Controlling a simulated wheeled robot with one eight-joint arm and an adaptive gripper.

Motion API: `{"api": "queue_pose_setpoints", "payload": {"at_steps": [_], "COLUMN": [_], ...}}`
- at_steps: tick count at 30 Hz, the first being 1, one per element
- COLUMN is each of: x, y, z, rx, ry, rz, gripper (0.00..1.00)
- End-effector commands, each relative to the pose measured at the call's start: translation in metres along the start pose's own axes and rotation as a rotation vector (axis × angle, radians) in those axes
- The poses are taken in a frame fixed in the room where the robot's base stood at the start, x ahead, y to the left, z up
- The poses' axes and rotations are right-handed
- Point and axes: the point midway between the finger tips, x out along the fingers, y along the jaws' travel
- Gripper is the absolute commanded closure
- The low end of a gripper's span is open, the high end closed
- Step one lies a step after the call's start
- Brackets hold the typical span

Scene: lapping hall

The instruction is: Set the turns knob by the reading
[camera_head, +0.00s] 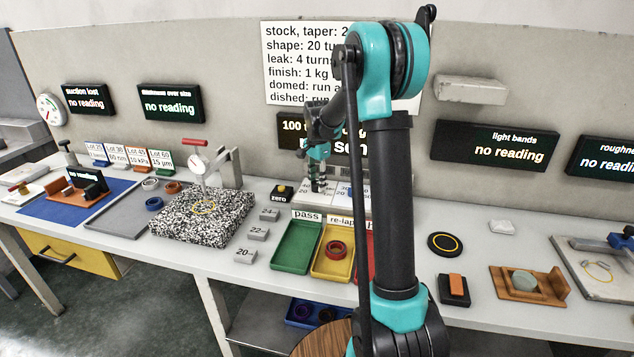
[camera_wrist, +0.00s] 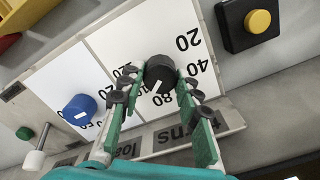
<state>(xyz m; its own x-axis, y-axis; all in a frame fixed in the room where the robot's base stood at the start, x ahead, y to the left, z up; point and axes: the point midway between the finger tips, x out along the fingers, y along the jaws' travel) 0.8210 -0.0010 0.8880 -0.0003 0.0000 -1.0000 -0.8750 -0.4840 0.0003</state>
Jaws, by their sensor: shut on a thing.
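My gripper (camera_head: 318,186) reaches down to a white panel (camera_head: 349,205) at the back of the bench. In the wrist view my gripper (camera_wrist: 159,84) has its fingers closed on either side of the black turns knob (camera_wrist: 160,70). The knob's white mark points toward the lower left, near the 80; the exact setting is unclear. A scale with 20, 40, 80 and 120 surrounds it, partly hidden by the fingers. The word "turns" shows upside down.
A blue knob (camera_wrist: 80,109) stands beside the turns knob, near the partly covered "load" label. A yellow button (camera_wrist: 258,21) sits on a black box. The instruction sheet (camera_head: 290,60) is partly covered by my arm. Green (camera_head: 297,246) and yellow (camera_head: 333,250) trays stand in front. Other displays read "no reading".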

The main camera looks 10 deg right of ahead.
Motion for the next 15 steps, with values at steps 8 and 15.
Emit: {"api": "queue_pose_setpoints", "payload": {"at_steps": [8, 15], "x": [-0.0003, -0.0003], "y": [-0.0003, -0.0002], "z": [-0.0006, -0.0005], "rx": [0.166, 0.236], "ry": [0.001, 0.001], "rz": [-0.001, -0.001], "gripper": [0.96, 0.96]}}
